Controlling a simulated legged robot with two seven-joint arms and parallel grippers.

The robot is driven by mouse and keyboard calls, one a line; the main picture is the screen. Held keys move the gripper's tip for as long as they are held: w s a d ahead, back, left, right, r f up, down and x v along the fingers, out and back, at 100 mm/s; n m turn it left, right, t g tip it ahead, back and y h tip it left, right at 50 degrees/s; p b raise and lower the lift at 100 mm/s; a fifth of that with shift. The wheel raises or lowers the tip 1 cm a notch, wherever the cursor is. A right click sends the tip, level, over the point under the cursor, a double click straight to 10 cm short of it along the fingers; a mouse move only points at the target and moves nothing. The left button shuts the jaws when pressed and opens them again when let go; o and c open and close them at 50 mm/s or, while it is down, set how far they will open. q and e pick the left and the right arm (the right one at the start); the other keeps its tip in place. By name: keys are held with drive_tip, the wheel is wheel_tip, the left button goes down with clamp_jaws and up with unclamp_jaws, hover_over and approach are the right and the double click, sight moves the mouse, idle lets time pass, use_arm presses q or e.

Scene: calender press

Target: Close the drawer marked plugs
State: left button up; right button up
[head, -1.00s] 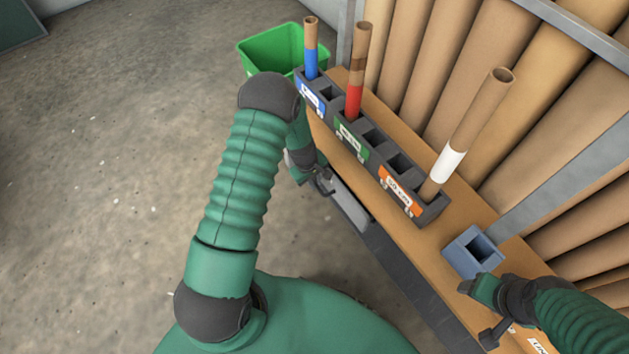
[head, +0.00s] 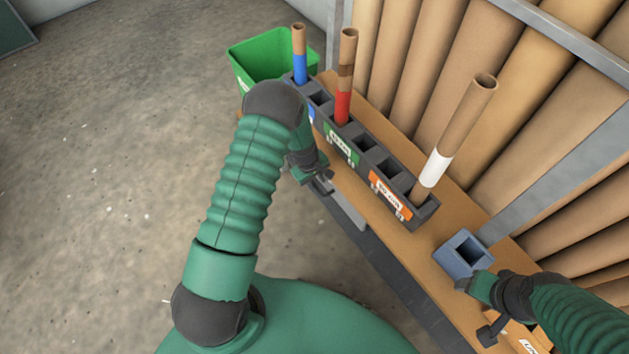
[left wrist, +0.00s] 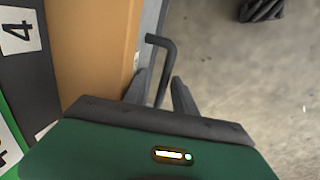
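The grey drawer (head: 348,213) sticks out a little from the bench's near edge, in line with my left gripper (head: 322,184). Its lettering cannot be read in these frames. In the left wrist view, a dark bent handle (left wrist: 169,58) stands between the two fingers of my left gripper (left wrist: 160,92). The fingers look apart, with a thin gap on the right side of the bar; contact on the left side is unclear. My right gripper (head: 470,286) is beside the blue-grey square holder (head: 462,252); its fingers are not clear.
A dark rack (head: 362,150) with labelled slots holds upright tubes on the wooden bench (head: 415,255). A green bin (head: 262,62) stands at the far end. Large brown rolls (head: 540,120) rise behind. A label (head: 527,346) shows at bottom right. Floor at left is clear.

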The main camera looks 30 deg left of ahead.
use_arm(q)
drive_tip(key=shift+r, duration=0.1)
drive_tip(key=shift+a, duration=0.1)
idle(0.4)
wheel_tip(320, 180, up, 16)
drive_tip(key=s+a+p, duration=0.1)
drive_tip(key=s+p, duration=0.2)
drive_tip(key=p, duration=0.3)
drive_tip(key=shift+r, duration=0.15)
drive_tip(key=shift+a, duration=0.1)
